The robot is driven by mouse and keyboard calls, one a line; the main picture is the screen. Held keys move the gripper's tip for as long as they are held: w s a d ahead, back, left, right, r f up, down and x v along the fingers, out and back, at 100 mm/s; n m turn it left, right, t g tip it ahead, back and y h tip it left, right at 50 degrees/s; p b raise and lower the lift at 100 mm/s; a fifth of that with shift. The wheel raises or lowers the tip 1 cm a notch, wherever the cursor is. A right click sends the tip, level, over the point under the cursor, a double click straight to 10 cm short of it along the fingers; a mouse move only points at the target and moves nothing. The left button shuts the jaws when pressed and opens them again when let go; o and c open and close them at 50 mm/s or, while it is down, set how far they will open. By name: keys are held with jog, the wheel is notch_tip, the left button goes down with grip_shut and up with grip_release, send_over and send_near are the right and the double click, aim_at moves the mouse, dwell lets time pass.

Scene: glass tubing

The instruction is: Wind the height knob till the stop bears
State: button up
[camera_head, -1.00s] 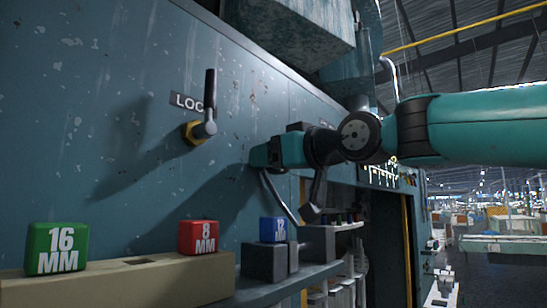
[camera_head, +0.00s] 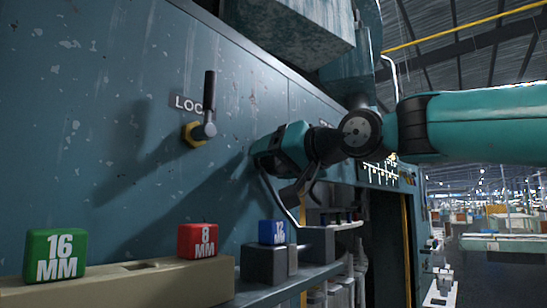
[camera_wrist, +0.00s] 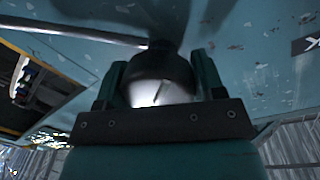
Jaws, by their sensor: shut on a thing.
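My gripper (camera_head: 262,154) is at the blue-green machine panel (camera_head: 130,90), right of the lock lever. The wrist view shows its two teal fingers (camera_wrist: 160,76) on either side of a round dark knob (camera_wrist: 162,62) with a bright shiny face, and they are shut on it. In the head view the gripper and wrist hide the knob. I cannot make out the stop in either view.
A black-handled lever (camera_head: 209,100) on a brass nut stands upright by a label reading "LOC". Below, a green 16 MM block (camera_head: 56,256) and a red 8 MM block (camera_head: 198,241) sit on a beige rail (camera_head: 90,287). A blue block (camera_head: 272,231) sits on a dark block to the right.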

jog(key=shift+m, duration=0.6)
jog(key=o, duration=0.9)
jog(key=shift+d, duration=0.1)
jog(key=b+v, duration=0.6)
jog(key=v, duration=1.1)
jog(key=shift+s, duration=0.15)
jog(key=shift+d+b, duration=0.1)
jog(key=shift+b, duration=0.2)
